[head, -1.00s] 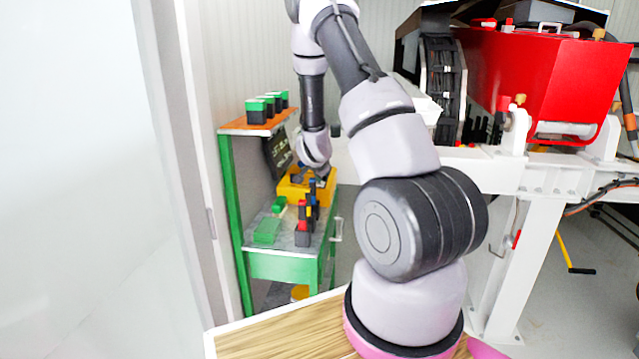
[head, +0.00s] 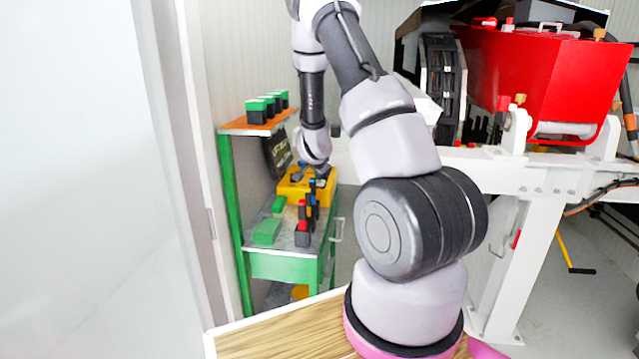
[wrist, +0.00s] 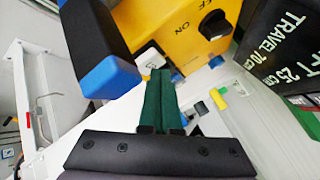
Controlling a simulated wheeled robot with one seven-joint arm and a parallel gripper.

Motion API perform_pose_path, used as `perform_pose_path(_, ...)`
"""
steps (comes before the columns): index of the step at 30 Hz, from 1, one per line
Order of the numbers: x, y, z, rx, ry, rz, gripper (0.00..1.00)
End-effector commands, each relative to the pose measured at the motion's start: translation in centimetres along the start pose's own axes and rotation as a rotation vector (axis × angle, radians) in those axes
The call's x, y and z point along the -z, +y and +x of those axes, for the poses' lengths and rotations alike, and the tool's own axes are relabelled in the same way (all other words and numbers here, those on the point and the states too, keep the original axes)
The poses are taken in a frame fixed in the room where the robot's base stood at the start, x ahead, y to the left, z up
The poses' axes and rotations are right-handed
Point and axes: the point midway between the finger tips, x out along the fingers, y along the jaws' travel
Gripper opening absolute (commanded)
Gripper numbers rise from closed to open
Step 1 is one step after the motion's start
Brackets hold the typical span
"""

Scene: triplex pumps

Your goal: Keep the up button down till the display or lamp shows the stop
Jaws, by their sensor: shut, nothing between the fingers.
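A yellow control box (head: 292,195) stands on the green bench, below my gripper (head: 312,172). In the wrist view the box (wrist: 190,42) carries ON and OFF lettering and a black knob (wrist: 214,24). My gripper (wrist: 162,74) has its green fingers shut and empty. The fingertips overlap a small white piece (wrist: 149,58) at the box's edge; I cannot tell whether they touch it, or whether it is the up button. A blue-tipped black block (wrist: 110,76) is close on the left. A black display (wrist: 285,50) reads TRAVEL 70 and, partly cut off, a lift value of 25.
Black blocks with green tops (head: 256,105) stand on the orange shelf (head: 240,126). Green blocks (head: 266,231) and a dark upright piece with a red base (head: 303,232) are on the bench in front of the box. A white frame (head: 520,180) with a red tank (head: 540,80) is on the right.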

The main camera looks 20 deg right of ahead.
Motion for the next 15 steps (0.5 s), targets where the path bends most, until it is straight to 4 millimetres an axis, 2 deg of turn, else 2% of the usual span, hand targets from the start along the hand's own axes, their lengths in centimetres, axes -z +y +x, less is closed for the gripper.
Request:
perform_pose_path(5,0.48,-0.50,-0.67,0.001,0.000,0.000,0.00)
perform_pose_path(15,0.60,-0.61,-0.80,0.001,0.000,0.000,0.00)
